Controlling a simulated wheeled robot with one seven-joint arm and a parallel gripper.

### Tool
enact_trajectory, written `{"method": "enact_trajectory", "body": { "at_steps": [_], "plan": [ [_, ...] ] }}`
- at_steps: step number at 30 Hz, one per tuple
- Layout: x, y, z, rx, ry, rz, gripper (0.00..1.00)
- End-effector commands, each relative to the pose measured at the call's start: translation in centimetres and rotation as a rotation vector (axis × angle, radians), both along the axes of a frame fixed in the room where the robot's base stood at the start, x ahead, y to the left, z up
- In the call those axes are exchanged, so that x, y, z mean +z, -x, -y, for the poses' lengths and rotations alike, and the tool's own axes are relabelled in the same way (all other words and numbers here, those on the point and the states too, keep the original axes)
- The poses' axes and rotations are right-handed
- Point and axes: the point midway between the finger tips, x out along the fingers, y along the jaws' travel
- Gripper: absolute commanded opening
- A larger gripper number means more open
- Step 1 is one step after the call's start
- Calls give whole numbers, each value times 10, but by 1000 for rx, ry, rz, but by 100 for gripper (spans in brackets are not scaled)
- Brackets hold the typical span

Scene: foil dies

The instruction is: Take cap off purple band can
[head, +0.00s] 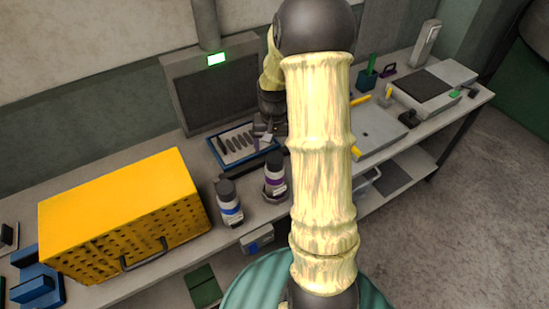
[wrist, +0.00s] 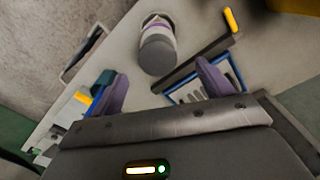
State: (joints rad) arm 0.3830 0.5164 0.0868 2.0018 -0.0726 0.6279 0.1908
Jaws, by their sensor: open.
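The purple band can (head: 275,183) stands upright on the bench in the head view, with its dark cap (head: 273,160) on top. In the wrist view the can's banded side (wrist: 158,22) and the grey cap (wrist: 157,55) show just beyond the fingertips. My gripper (wrist: 163,80) is open with nothing between its purple fingers, and the can is apart from it. In the head view my gripper (head: 264,132) is above the blue-edged tray, behind the can, and partly hidden by my arm.
A similar blue band can (head: 229,208) stands left of the purple one, near the bench's front edge. A large yellow perforated box (head: 120,208) is further left. A blue-edged tray (head: 222,158) holding dark strips lies behind the cans. A dark panel (head: 215,92) stands behind the tray.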

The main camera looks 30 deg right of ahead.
Motion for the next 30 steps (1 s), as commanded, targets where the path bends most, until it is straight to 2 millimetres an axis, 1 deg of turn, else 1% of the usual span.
{"method": "enact_trajectory", "body": {
  "at_steps": [3,11,14,17,24,27,30],
  "plan": [
    [-5,0,0,0,0,1,79],
    [-5,-1,-1,2,0,1,79],
    [-8,0,-1,3,0,0,79],
    [-16,0,0,3,-1,-3,79],
    [-47,1,2,2,-1,-3,79],
    [-54,1,2,2,0,0,79],
    [-57,1,2,2,0,1,79]
  ]
}}
